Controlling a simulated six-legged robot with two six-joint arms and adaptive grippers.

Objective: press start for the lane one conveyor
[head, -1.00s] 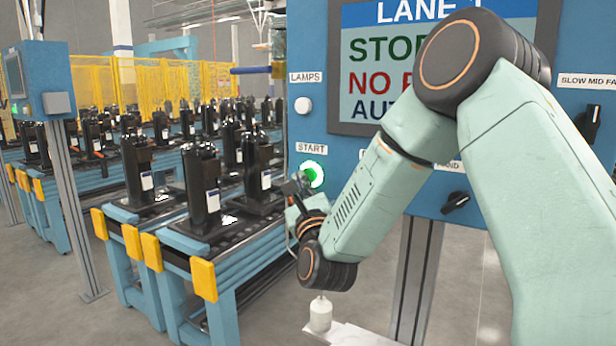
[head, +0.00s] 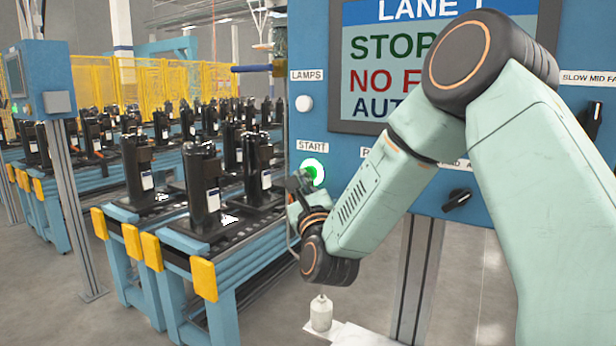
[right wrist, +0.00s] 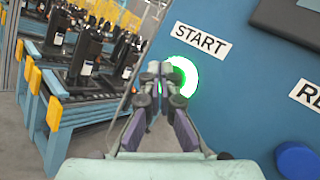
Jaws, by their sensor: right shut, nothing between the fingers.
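The START button (head: 313,171) glows green on the blue lane 1 panel (head: 330,210), under a START label. It also glows in the right wrist view (right wrist: 184,76), just right of my fingertips. My right gripper (head: 301,180) is shut and empty at the left edge of the button, partly covering it in the head view. In the right wrist view the shut fingertips (right wrist: 160,72) overlap the left side of the glow. I cannot tell whether they touch the button. My left gripper is not in view.
A blue button (right wrist: 297,160) shows in the right wrist view. Conveyors (head: 200,262) with black compressors stand left. A white bottle (head: 321,313) stands below my arm.

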